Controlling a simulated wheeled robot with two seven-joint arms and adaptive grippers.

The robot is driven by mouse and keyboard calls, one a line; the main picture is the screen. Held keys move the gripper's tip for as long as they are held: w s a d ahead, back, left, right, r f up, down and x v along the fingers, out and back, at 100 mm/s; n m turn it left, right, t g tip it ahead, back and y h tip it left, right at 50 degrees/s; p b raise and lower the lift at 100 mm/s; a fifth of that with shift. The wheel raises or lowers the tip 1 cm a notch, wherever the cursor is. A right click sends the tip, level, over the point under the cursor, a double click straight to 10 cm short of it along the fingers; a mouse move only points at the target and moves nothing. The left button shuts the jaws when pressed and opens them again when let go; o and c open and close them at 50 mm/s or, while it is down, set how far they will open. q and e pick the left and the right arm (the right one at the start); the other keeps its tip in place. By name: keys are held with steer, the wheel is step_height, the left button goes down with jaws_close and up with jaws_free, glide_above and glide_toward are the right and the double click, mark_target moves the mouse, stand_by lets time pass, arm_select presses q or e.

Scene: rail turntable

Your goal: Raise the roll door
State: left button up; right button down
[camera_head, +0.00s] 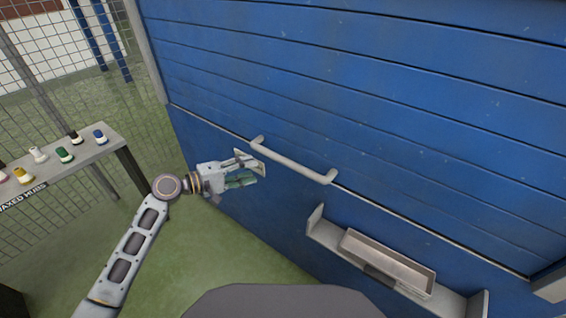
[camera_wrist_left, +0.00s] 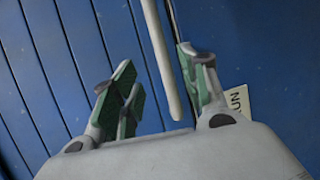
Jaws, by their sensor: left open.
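The blue slatted roll door (camera_head: 380,65) fills the upper right of the head view, with its lower edge at a slanting seam above a plain blue panel. A pale grey bar handle (camera_head: 295,162) is fixed along that edge; it also shows in the left wrist view (camera_wrist_left: 160,55). My left gripper (camera_head: 258,172) is open and empty at the left end of the handle. In the wrist view the bar runs between the two spread green-padded fingers (camera_wrist_left: 157,75), with no clear contact on either. My right gripper is not in view.
A grey ledge (camera_head: 322,232) with a shallow tray (camera_head: 400,262) juts from the panel below the handle. A table (camera_head: 95,150) with several coloured hubs stands at the left, before a wire mesh fence (camera_head: 50,95). A partly hidden label (camera_wrist_left: 238,104) is beside the right finger.

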mark_target(281, 162)
arm_select(q)
steer(key=shift+w+d, duration=0.1)
steer(key=x, duration=1.2)
steer(key=shift+w+f+b, duration=0.1)
steer(key=shift+f+b, duration=0.05)
steer(key=shift+b, duration=0.15)
steer(key=shift+w+d+f, duration=0.1)
steer(key=shift+w+d, duration=0.25)
steer(key=shift+d, duration=0.25)
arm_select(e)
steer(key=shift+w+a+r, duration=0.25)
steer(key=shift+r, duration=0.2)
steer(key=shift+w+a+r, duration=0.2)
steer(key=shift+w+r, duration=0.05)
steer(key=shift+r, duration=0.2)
arm_select(q)
steer(key=shift+c, duration=0.4)
jaws_close()
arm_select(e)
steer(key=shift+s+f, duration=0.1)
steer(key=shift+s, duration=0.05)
